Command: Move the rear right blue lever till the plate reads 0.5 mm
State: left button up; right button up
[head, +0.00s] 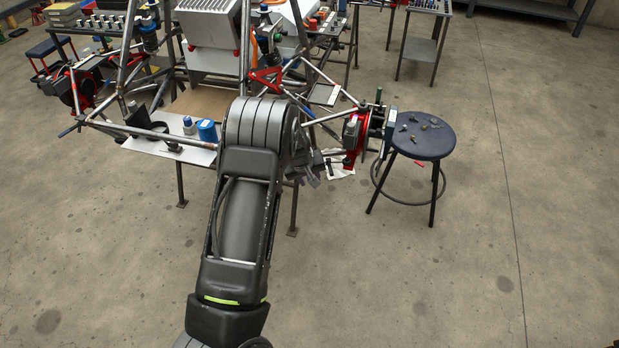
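The tube chassis (130,20) of bare metal tubes stands at the upper left and centre. A red hub (353,130) sits at its right end, with a dark plate-like part (388,128) beside it. I cannot make out a blue lever or any reading there. One arm of mine, which I take to be the left, rises from the bottom left of centre and bends in front of the chassis. A dark shape (311,170) beyond its bend, left of the hub, may be my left gripper. Its fingers are too small and hidden to judge. My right gripper is not in view.
A round dark stool (421,136) with small loose parts stands just right of the hub. A blue cup-like item (207,131) sits on a pale panel (150,148) left of my arm. Worktables stand behind. The floor at right is clear.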

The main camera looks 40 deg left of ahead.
pick_arm(q)
jog(key=v, duration=0.7)
jog(key=shift+s+r, duration=0.2)
jog(key=shift+r, duration=0.1)
jog(key=s+d+f+m+g+h, duration=0.1)
jog(key=s+d+f+m, duration=0.1)
jog(key=s+d+f, duration=0.55)
jog(key=s+d+f+m+g+h, duration=0.15)
jog(key=s+d+f, duration=0.35)
jog(key=d+f, duration=0.5)
jog(key=s+d+f+m+g+h, duration=0.1)
jog(key=s+d+m+h, duration=0.2)
jog(key=s+d, duration=1.4)
jog(key=d+m, duration=0.1)
jog(key=d, duration=0.2)
jog(key=shift+s+f+g, duration=0.35)
jog(key=shift+s+f, duration=0.05)
